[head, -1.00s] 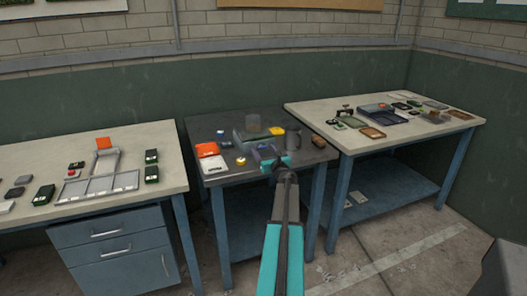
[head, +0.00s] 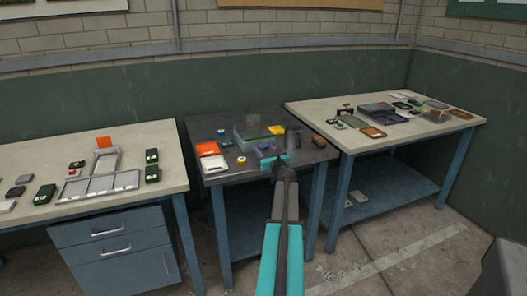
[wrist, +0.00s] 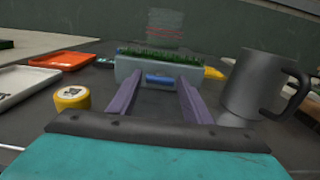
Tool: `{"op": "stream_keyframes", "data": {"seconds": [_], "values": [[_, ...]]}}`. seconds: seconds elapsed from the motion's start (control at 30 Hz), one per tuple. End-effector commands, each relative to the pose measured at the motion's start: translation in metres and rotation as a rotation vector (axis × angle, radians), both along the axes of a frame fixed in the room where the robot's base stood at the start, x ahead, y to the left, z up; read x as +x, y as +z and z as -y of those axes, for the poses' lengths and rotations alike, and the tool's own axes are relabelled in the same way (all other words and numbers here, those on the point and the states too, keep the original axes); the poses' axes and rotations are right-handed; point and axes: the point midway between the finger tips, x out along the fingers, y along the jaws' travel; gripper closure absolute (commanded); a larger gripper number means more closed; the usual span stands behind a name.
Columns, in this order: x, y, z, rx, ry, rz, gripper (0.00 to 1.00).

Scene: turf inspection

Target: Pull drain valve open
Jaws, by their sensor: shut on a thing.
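A grey box with green turf on top (wrist: 150,66) stands ahead of my gripper in the wrist view. A blue cylindrical handle (wrist: 160,78) on its near side looks like the drain valve. My gripper (wrist: 160,85) has its two purple fingers on either side of this handle and is shut on it. In the head view my gripper (head: 266,151) is over the dark middle table, at the near side of the box (head: 241,138). The handle's exact contact with the fingertips is too small to make out.
A dark mug (wrist: 255,85) stands close on the right of my gripper. A yellow item (head: 277,130) is behind the box.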

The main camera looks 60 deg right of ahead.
Motion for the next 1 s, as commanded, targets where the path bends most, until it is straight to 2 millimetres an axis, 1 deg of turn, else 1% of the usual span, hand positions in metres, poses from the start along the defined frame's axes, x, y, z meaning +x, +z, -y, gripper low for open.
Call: {"op": "stream_keyframes", "data": {"seconds": [0.17,0.43,0.57,0.83,0.87,0.9,0.97,1.0], "values": [[-0.008,0.000,-0.008,-0.001,0.003,0.001,0.95],[-0.027,0.000,-0.022,-0.001,0.002,0.001,0.95],[-0.031,0.000,-0.024,0.000,0.002,0.000,0.95],[-0.032,-0.001,-0.025,0.001,0.003,-0.001,0.95],[-0.032,-0.001,-0.025,0.001,0.003,-0.001,0.53],[-0.032,-0.002,-0.025,0.000,0.004,-0.002,0.46],[-0.032,-0.001,-0.025,0.001,0.003,-0.001,0.36],[-0.032,-0.001,-0.024,0.001,0.003,-0.001,0.36]]}}
